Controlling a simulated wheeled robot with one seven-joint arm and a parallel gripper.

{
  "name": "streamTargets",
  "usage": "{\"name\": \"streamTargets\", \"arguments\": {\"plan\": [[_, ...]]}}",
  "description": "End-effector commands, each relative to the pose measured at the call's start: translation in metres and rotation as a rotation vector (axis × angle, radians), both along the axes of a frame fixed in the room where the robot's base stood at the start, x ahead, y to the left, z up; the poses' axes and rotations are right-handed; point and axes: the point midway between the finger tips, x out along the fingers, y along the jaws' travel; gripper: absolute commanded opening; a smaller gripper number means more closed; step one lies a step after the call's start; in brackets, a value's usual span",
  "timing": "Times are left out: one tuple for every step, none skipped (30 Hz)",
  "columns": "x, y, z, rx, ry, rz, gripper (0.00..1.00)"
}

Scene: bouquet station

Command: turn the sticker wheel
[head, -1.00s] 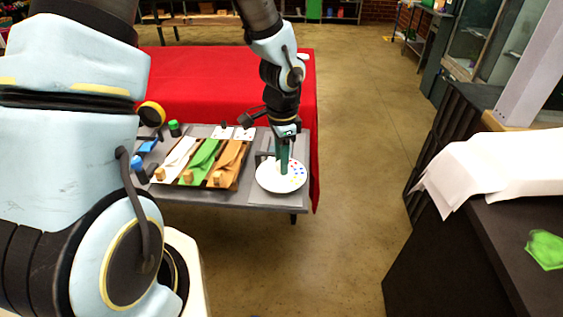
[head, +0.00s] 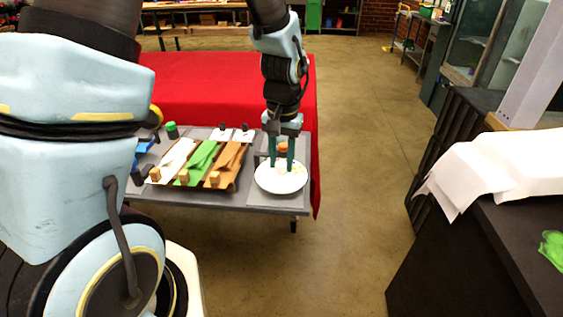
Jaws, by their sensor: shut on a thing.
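The sticker wheel (head: 280,186) is a round white disc lying flat at the right end of the grey table. A few small yellow dots show on its right side. My gripper (head: 281,167) points straight down over the wheel, with its two green fingers side by side at the middle of the disc. The fingers are shut on a small pale part at the wheel's centre, which they partly hide. The far part of the disc is partly covered by the fingers.
Left of the wheel a tray (head: 228,188) holds white, green and brown wraps with wooden blocks. A small orange thing (head: 283,146) sits behind the fingers. A red-covered table (head: 200,85) stands behind. A dark counter with white paper (head: 490,165) is at the right; floor between is clear.

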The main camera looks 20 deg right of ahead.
Motion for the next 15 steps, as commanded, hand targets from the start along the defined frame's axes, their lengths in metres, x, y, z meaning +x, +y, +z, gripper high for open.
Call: {"name": "streamTargets", "arguments": {"plan": [[0.0000,-0.0010,-0.0001,-0.001,-0.001,0.037,0.00],[0.0002,-0.0009,0.0000,-0.001,-0.002,0.063,0.00],[0.0002,-0.0008,0.0001,-0.001,-0.002,0.095,0.00],[0.0002,-0.0009,0.0002,-0.001,-0.002,0.119,0.00],[0.0002,-0.0009,0.0003,-0.001,-0.002,0.141,0.00],[0.0002,-0.0008,0.0004,-0.002,-0.002,0.169,0.00],[0.0002,-0.0008,0.0004,-0.001,-0.002,0.190,0.00],[0.0002,-0.0009,0.0005,-0.001,-0.002,0.209,0.00],[0.0004,-0.0008,0.0005,-0.001,-0.001,0.234,0.00],[0.0004,-0.0007,0.0005,-0.001,-0.002,0.250,0.00],[0.0005,-0.0007,0.0006,-0.002,-0.002,0.265,0.00],[0.0004,-0.0007,0.0006,-0.001,-0.001,0.284,0.00],[0.0004,-0.0008,0.0006,-0.001,-0.002,0.296,0.00],[0.0003,-0.0009,0.0006,-0.001,-0.002,0.309,0.00],[0.0004,-0.0008,0.0006,-0.002,-0.001,0.324,0.00]]}}
